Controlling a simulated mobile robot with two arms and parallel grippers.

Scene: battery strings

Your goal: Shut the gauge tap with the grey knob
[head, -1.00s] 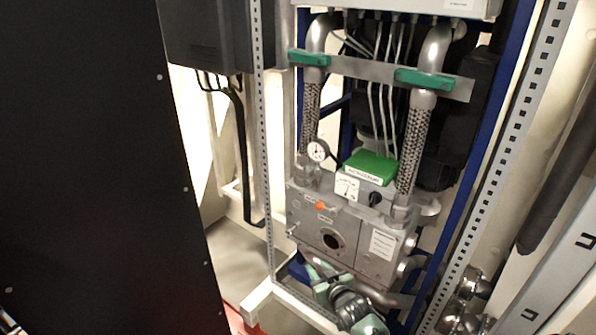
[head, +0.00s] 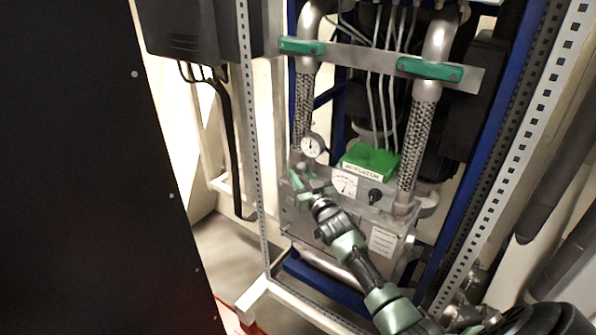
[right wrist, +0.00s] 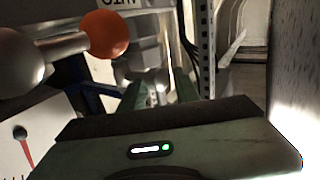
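The round gauge (head: 313,146) stands on the left pipe above the grey unit. My right gripper (head: 313,184) is in front of the unit's upper left, just below the gauge, with its fingers apart. In the right wrist view its two green fingers (right wrist: 163,90) also stand apart with nothing seen between them. In that view a grey rounded knob (right wrist: 20,62) with a metal stem is at the upper left, apart from the fingers. An orange ball knob (right wrist: 105,35) is beside the stem's end. How the tap is turned cannot be told. My left gripper is out of view.
A green-topped box (head: 370,160) with a meter (head: 344,183) and a black rotary switch (head: 375,196) stands right of my gripper. Perforated posts (head: 251,130) flank the unit, and a black panel (head: 90,180) fills the left.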

